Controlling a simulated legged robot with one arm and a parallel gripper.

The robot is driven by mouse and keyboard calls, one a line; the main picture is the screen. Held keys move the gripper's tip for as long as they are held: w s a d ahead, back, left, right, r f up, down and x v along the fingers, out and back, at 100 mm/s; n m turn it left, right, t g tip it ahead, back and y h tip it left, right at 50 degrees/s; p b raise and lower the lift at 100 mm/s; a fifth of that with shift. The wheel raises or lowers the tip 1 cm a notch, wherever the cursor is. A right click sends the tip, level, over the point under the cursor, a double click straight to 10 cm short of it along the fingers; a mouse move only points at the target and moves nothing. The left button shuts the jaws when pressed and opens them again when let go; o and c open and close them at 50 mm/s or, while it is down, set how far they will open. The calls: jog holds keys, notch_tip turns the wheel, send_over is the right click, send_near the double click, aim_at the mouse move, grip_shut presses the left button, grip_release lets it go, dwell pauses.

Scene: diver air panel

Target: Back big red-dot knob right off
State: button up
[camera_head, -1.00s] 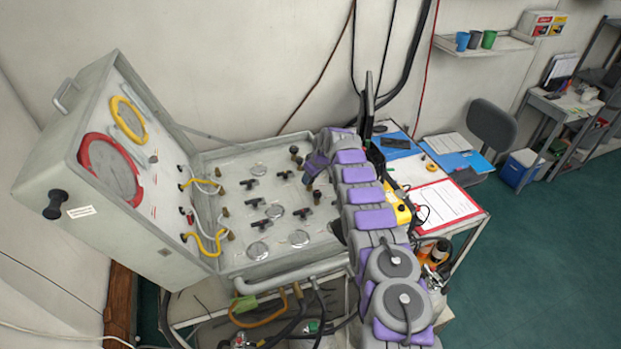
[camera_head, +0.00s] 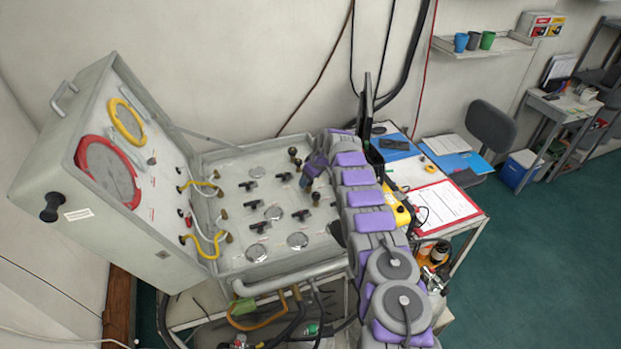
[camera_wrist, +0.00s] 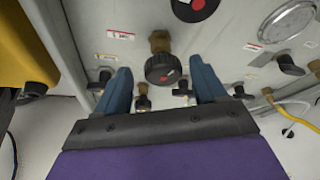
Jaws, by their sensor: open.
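In the wrist view a big black knob with a red mark (camera_wrist: 163,68) on a brass stem sits on the panel, between and just beyond my fingertips. My gripper (camera_wrist: 160,80) is open, with one blue finger on each side of the knob; I cannot tell whether either finger touches it. In the head view my gripper (camera_head: 306,182) points down at the right part of the panel (camera_head: 235,172), and the big knob cannot be told apart from nearby fittings there.
Several black T-handles (camera_head: 260,226) and round gauges (camera_head: 297,240) stand on the panel. The open lid (camera_head: 150,225) rises at left. Yellow hoses (camera_head: 205,240) link lid and panel. A yellow object (camera_wrist: 25,55) fills the wrist view's upper left. A table with a red-edged clipboard (camera_head: 445,206) stands right.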

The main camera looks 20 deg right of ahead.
jog(key=b+v, duration=0.1)
jog(key=v, duration=1.6)
jog(key=shift+r, duration=0.1)
